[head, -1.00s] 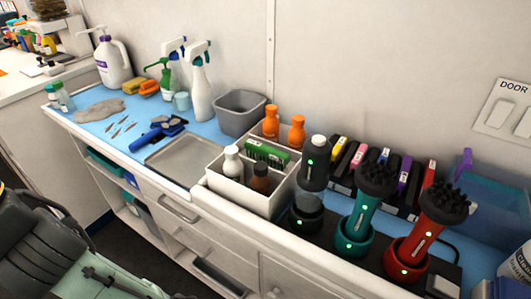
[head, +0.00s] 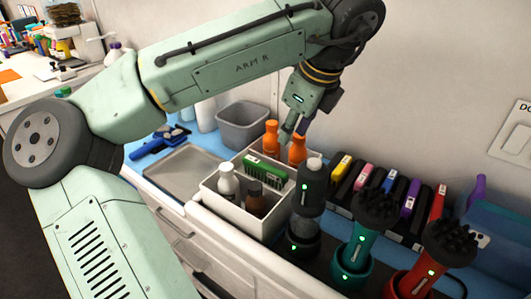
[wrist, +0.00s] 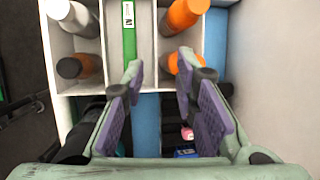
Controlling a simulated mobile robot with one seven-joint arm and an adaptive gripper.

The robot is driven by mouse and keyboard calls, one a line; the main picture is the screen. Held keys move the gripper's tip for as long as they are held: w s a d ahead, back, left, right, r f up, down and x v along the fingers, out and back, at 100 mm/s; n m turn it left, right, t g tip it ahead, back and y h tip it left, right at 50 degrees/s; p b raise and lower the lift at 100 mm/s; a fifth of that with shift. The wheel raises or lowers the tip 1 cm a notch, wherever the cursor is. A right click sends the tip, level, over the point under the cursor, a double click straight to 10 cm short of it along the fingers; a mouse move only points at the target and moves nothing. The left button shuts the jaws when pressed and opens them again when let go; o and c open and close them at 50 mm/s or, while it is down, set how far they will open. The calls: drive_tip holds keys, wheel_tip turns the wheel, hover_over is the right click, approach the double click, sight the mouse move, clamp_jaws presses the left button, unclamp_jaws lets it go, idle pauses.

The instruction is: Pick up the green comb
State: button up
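The green comb (head: 267,169) lies in a compartment of the white divided caddy (head: 224,200). In the wrist view the comb (wrist: 129,36) shows as a narrow green strip with a white label, partly cut off by the top edge. My gripper (head: 293,130) is above the back of the caddy, near the orange bottles. In the wrist view my gripper (wrist: 161,65) is open and empty. Its left finger tip appears close below the comb's near end, and I cannot tell the height between them.
Orange bottles (head: 297,149), a white bottle (head: 228,182) and a brown bottle (head: 255,197) stand in the caddy. A grey bin (head: 243,125) is behind, and a grey tray (head: 188,170) lies left. The wall is close behind.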

sight(264, 164)
drive_tip(key=shift+s+a+f+g+y, duration=0.25)
drive_tip(key=shift+s+a+g+y, duration=0.1)
drive_tip(key=shift+a, duration=0.2)
drive_tip(key=shift+s+a+f+g+y, duration=0.25)
drive_tip(key=shift+s+a+g+y, duration=0.1)
drive_tip(key=shift+a, duration=0.2)
drive_tip(key=x, duration=0.4)
drive_tip(key=shift+a+f, duration=0.15)
drive_tip(key=shift+f, duration=0.2)
drive_tip(key=x, duration=0.4)
drive_tip(key=shift+w+a+f+p, duration=0.15)
drive_tip(key=shift+a+f+p, duration=0.1)
drive_tip(key=shift+p, duration=0.15)
drive_tip(key=shift+w+f, duration=0.1)
drive_tip(key=shift+f, duration=0.35)
drive_tip(key=shift+f, duration=0.2)
drive_tip(key=shift+c, duration=0.4)
clamp_jaws()
